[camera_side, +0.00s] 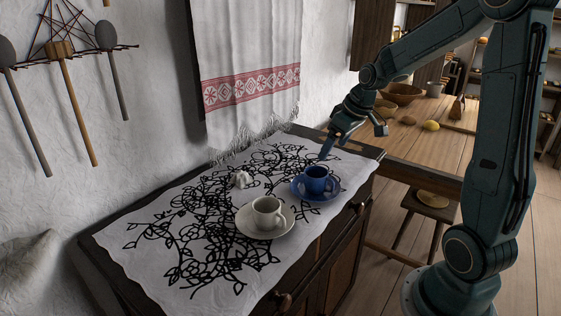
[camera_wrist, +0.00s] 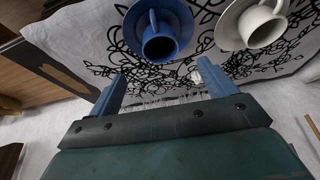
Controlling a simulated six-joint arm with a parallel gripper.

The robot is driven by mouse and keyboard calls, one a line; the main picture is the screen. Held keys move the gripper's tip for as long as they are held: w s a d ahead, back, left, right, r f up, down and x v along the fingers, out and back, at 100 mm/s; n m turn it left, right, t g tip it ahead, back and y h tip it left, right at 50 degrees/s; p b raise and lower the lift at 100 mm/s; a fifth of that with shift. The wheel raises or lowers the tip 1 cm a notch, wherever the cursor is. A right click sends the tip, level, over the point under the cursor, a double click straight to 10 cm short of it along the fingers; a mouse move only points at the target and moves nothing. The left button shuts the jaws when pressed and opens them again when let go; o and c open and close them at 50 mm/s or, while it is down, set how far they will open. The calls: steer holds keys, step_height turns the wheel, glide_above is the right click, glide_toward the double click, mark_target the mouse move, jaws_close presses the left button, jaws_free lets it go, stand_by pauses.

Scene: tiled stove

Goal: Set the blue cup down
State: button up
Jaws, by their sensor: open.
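The blue cup (camera_side: 316,180) stands upright on a blue saucer (camera_side: 324,200) on the cloth-covered cabinet top. My gripper (camera_side: 354,140) is above and behind it, to the right in the side view, with its fingers apart and nothing between them. In the wrist view the blue cup (camera_wrist: 160,46) and its blue saucer (camera_wrist: 186,14) lie beyond the fingertips of my gripper (camera_wrist: 160,70), apart from them. The cup's handle points toward the top of the wrist view.
A white cup (camera_side: 267,212) on a white saucer (camera_side: 254,234) stands beside the blue pair. A small white object (camera_side: 240,179) sits behind it. A patterned cloth (camera_side: 150,237) covers the top. A towel (camera_side: 250,75) hangs behind; a wooden table (camera_side: 440,150) stands to the right.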

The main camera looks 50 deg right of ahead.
steer(key=shift+a, duration=0.1)
steer(key=s+a+r, duration=0.6)
steer(key=a+r, duration=0.1)
steer(key=a, duration=0.5)
steer(key=s+a+r+t, duration=0.1)
steer(key=s+a, duration=0.5)
steer(key=s, duration=0.5)
steer(key=shift+s+a, duration=0.35)
steer(key=shift+r, duration=0.1)
